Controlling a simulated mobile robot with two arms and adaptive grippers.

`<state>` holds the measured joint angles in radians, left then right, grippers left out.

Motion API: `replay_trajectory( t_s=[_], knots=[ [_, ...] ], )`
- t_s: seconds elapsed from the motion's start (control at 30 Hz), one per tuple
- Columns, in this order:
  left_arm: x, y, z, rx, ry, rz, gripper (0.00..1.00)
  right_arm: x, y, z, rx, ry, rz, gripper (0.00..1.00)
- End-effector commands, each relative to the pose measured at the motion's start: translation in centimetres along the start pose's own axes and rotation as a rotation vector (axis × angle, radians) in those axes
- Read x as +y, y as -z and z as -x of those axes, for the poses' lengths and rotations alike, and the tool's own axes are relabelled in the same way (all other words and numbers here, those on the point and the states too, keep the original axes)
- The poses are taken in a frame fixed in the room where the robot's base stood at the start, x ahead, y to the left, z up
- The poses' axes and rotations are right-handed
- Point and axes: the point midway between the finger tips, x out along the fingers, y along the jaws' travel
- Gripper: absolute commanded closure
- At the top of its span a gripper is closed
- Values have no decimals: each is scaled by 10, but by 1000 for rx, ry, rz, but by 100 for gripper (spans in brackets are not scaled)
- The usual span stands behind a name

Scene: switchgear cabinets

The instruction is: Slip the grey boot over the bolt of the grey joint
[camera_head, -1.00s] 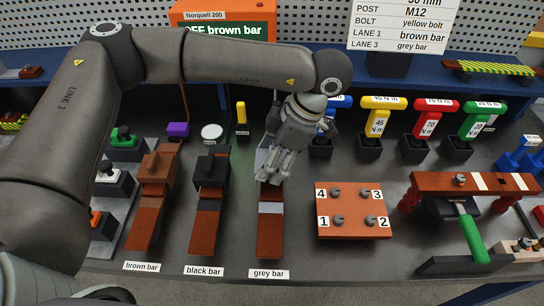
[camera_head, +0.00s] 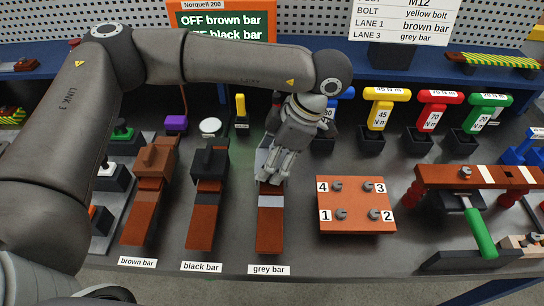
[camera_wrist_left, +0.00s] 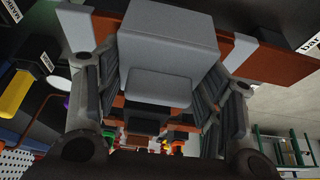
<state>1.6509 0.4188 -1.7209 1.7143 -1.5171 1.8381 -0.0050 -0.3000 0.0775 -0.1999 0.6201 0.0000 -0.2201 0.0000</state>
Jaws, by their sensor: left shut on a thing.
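The grey boot (camera_wrist_left: 168,45) sits between the fingers of my left gripper in the left wrist view. In the head view its grey side (camera_head: 262,157) shows beside the fingers. My left gripper (camera_head: 268,180) is shut on the boot, at the far part of the grey joint's copper bar (camera_head: 270,230). A grey band (camera_head: 270,201) crosses that bar just in front of the fingers. In the wrist view the bar (camera_wrist_left: 285,62) runs behind the boot. The bolt is hidden, so I cannot tell how far the boot is seated. My right gripper is not in view.
The black joint with a black boot (camera_head: 209,163) and the brown joint with a brown boot (camera_head: 155,158) stand to the left. A copper plate with numbered posts (camera_head: 355,222) lies to the right. Coloured torque tools (camera_head: 380,115) stand behind it.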

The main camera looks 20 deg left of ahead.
Motion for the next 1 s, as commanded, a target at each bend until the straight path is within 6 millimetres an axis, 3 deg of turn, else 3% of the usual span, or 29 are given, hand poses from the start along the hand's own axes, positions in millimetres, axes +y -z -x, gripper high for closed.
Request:
replay_trajectory(
  t_s=[0.1,0.13,0.3,0.73,1.0],
  knots=[
    [0,-2,-4,0,0,0,62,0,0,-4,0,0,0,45],
    [0,-1,-2,0,0,0,35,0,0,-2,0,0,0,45],
    [0,-1,-2,0,0,0,13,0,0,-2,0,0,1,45],
    [0,-1,4,-1,-1,1,13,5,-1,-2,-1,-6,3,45],
    [1,-2,54,-3,-4,0,13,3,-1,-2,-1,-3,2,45]
  ],
)
